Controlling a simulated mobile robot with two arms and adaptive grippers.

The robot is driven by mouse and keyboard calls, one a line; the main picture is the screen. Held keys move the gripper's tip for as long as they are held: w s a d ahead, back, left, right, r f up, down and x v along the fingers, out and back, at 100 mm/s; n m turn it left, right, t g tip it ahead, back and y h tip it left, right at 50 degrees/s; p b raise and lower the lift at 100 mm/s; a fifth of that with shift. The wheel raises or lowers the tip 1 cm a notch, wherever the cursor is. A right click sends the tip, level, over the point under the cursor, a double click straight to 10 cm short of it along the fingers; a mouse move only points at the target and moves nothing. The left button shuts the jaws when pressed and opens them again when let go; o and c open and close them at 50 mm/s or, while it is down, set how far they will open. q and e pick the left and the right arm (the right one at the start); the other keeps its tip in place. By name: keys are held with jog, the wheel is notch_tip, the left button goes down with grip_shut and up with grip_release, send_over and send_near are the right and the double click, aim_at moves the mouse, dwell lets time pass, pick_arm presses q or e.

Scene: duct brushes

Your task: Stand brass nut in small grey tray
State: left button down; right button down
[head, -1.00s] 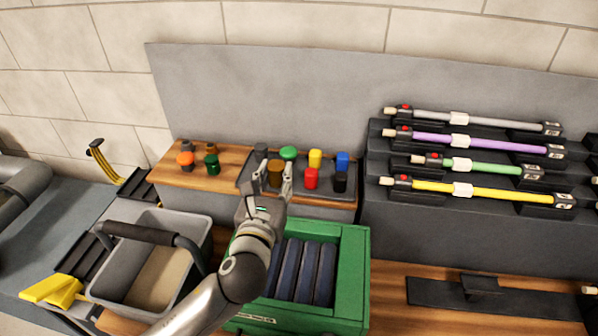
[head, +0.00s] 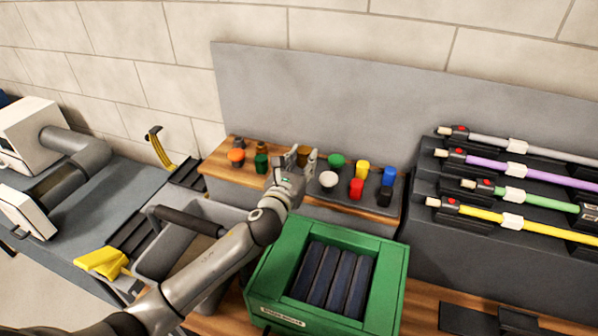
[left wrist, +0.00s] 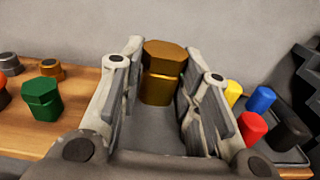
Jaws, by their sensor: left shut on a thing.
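The brass nut (left wrist: 163,75) is a hex-headed golden-brown piece, upright between the two fingers of my left gripper (left wrist: 165,95) in the left wrist view. In the head view my left gripper (head: 297,165) is shut on the nut (head: 303,154), near the left end of the small grey tray (head: 340,204). The fingers hide part of the nut. I cannot tell whether its base is touching the tray. My right gripper is not in view.
A white piece (head: 328,179) and green (head: 336,160), yellow (head: 362,170), red (head: 356,188), blue (head: 388,176) and black (head: 384,197) pieces crowd the tray. Orange (head: 236,156) and green (head: 261,163) pieces stand left on wood. A green crate (head: 270,285) is in front.

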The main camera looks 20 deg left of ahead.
pick_arm(q)
jog(key=shift+w+a+f, duration=0.35)
jog(key=shift+a+f, duration=0.05)
jog(key=shift+f, duration=0.25)
jog(key=f, duration=0.3)
jog(key=shift+w+a+f, duration=0.1)
jog(key=shift+w+a, duration=0.1)
jog(key=shift+a, duration=0.15)
jog(key=shift+f+b, duration=0.3)
jog(key=shift+f, duration=0.15)
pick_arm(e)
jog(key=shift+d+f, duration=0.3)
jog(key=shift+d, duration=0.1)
pick_arm(q)
jog(key=shift+f+b, duration=0.55)
jog(key=shift+f, duration=0.05)
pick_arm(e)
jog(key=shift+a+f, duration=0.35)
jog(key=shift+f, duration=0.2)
pick_arm(q)
jog(key=c, duration=1.1)
grip_release()
jog(key=shift+o, duration=0.2)
